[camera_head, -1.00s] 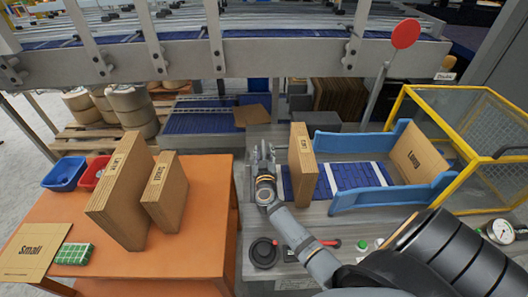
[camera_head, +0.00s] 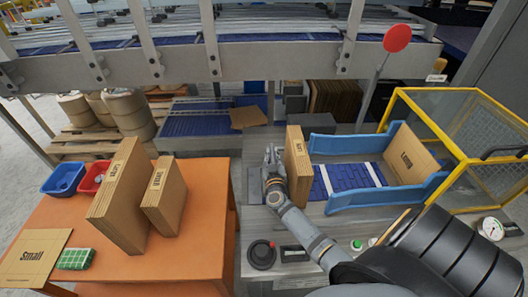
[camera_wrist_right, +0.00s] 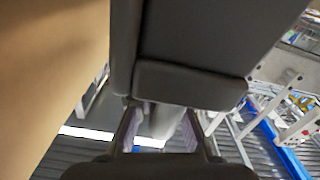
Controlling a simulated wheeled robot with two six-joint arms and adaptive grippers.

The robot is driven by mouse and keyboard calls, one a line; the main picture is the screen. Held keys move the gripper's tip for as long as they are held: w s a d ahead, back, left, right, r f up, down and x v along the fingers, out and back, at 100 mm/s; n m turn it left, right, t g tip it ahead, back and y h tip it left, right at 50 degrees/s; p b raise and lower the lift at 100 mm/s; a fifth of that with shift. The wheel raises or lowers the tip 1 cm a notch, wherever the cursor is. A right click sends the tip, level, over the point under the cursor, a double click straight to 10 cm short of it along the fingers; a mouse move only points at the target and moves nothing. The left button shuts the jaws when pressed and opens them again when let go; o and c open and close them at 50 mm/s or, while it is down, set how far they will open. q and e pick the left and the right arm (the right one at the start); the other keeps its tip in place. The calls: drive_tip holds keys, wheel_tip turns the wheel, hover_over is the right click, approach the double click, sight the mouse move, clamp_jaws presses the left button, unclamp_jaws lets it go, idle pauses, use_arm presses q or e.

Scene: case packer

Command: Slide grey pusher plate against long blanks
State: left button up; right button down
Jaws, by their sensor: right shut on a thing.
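A stack of long blanks (camera_head: 298,165), brown cardboard, stands upright at the left end of the blue belt. My right gripper (camera_head: 272,155) is at the left side of this stack, very close to its face; whether anything touches is hard to tell. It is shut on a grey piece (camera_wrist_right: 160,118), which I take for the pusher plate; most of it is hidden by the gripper. In the right wrist view the stack's tan face (camera_wrist_right: 45,70) fills the left side, beside the grey parts. My left gripper is not in view.
Blue side guides (camera_head: 390,197) flank the belt (camera_head: 345,176), with one upright Long sheet (camera_head: 410,155) at the far end. A yellow-framed cage (camera_head: 470,150) stands right.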

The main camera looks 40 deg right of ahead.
drive_tip(key=shift+f, duration=0.1)
drive_tip(key=c, duration=1.3)
unclamp_jaws()
drive_tip(key=shift+c, duration=0.2)
drive_tip(key=v, duration=1.2)
